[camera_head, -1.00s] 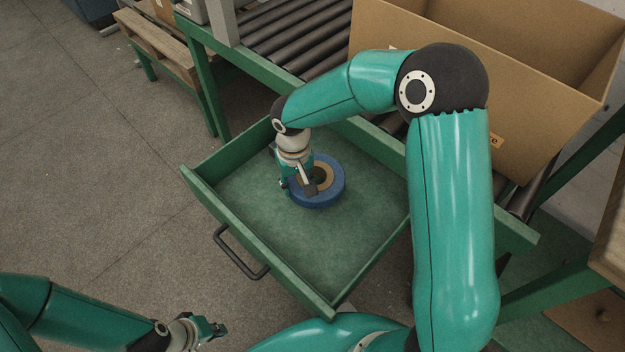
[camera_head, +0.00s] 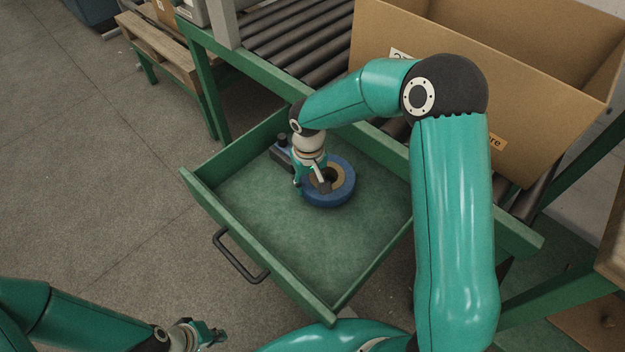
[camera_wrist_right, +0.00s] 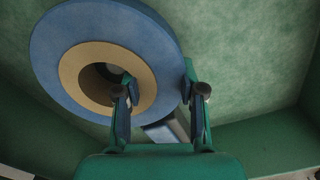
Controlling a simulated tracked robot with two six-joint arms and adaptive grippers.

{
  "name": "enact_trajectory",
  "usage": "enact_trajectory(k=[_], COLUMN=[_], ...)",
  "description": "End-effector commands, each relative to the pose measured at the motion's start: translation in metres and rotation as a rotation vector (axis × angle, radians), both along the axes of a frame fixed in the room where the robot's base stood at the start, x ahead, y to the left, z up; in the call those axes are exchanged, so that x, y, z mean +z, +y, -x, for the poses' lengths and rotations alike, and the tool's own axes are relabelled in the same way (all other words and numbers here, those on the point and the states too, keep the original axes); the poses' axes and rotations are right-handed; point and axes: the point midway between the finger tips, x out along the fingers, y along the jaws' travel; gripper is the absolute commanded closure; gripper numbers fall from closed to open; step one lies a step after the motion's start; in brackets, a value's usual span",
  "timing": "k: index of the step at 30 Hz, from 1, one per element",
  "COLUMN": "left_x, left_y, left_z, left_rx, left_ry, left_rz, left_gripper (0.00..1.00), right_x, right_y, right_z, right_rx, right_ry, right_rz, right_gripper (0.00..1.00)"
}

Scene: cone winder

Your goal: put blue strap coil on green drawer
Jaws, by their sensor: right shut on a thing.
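The blue strap coil (camera_head: 342,188), a blue ring with a tan core, is inside the open green drawer (camera_head: 250,232). It lies flat or nearly flat over the drawer floor; I cannot tell whether it touches the floor. My right gripper (camera_head: 313,184) is shut on the coil's ring at its left side. In the right wrist view the coil (camera_wrist_right: 80,25) shows with one finger of my gripper (camera_wrist_right: 162,105) at the core hole and the other outside the rim. My left gripper (camera_head: 212,332) is low at the left, away from the drawer; its opening is unclear.
A small dark object (camera_head: 281,146) lies in the drawer's back left corner, behind my right gripper. The drawer's front and right floor is bare. A cardboard box (camera_head: 470,90) stands on the roller conveyor (camera_head: 300,35) behind. A wooden pallet (camera_head: 165,55) is at the upper left.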

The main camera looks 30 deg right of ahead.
Motion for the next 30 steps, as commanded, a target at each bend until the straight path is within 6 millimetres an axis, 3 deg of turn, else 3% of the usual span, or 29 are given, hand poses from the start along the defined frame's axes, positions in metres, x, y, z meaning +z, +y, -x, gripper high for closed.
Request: enact_trajectory(k=[13, 14, 17, 18, 30], left_x=[-0.009, -0.0092, -0.0091, -0.0091, -0.0051], left_y=[0.0, 0.0, 0.0, 0.0, 0.0], left_z=[0.0, 0.0, 0.0, 0.0, -0.0001], left_rx=[0.0, 0.0, 0.0, 0.0, 0.0], left_ry=[0.0, 0.0, 0.0, 0.0, 0.0], left_rz=[0.0, 0.0, 0.0, 0.0, 0.0], left_gripper=[1.0, 1.0, 1.0, 1.0, 1.0], right_x=[-0.0094, -0.0101, -0.01, -0.0099, -0.0051], right_y=[-0.0003, -0.0002, -0.0002, -0.0003, -0.0004], right_z=[-0.0003, 0.0002, 0.0001, 0.0001, -0.0004], right_rx=[-0.001, -0.001, -0.001, -0.001, -0.001], right_ry=[-0.002, 0.0, 0.0, 0.0, -0.002], right_rz=[0.0, 0.0, 0.0, 0.0, 0.0], right_gripper=[1.0, 0.56, 0.39, 0.35, 0.35])
